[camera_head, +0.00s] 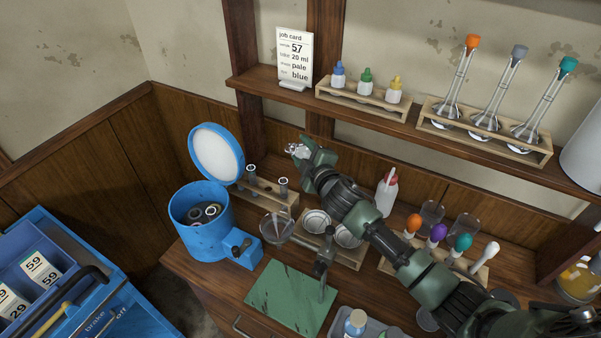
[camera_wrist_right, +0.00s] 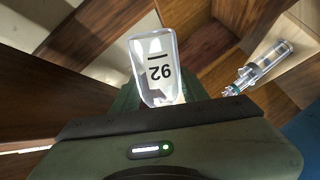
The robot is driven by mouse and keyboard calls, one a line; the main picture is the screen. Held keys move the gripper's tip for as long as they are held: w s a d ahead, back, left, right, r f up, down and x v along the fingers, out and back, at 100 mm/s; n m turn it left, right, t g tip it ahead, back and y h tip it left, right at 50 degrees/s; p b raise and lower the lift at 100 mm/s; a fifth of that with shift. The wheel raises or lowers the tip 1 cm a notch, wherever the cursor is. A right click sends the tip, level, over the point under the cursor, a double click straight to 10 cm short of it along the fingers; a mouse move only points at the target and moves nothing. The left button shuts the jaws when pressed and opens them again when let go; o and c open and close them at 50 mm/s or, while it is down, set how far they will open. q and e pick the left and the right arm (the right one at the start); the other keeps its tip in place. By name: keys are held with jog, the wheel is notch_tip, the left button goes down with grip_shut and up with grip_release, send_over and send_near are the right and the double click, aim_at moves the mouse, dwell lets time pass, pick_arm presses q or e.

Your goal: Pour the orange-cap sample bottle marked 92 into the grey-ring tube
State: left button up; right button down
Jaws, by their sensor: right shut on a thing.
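My right gripper (camera_head: 308,152) is shut on the sample bottle (camera_wrist_right: 155,70), held in the air below the shelf. The bottle is clear with a white label marked 92, upside down in the right wrist view. Its orange cap is not visible. In the head view a small pale part of the bottle (camera_head: 298,150) shows at the fingertips. Two clear tubes stand in a wooden rack (camera_head: 262,191) just left of and below the gripper: a left tube (camera_head: 251,173) and a right tube (camera_head: 283,187). One tube (camera_wrist_right: 265,63) shows in the right wrist view. I cannot tell which ring is grey. My left gripper is out of view.
A blue centrifuge (camera_head: 205,233) with its lid (camera_head: 216,154) open stands left of the rack. A glass funnel (camera_head: 277,227), a wash bottle (camera_head: 387,193) and a green mat (camera_head: 290,300) are nearby. The shelf (camera_head: 262,79) above holds small bottles and capped flasks.

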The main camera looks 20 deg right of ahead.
jog(key=shift+s+f, duration=0.2)
notch_tip(320, 180, down, 2)
jog(key=b, duration=0.3)
jog(key=shift+s+f, duration=0.15)
pick_arm(q)
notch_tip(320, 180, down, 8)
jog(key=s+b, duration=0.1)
jog(key=b, duration=0.4)
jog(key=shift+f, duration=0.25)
pick_arm(e)
jog(key=shift+n, duration=0.7)
notch_tip(320, 180, down, 6)
jog(key=shift+r, duration=0.25)
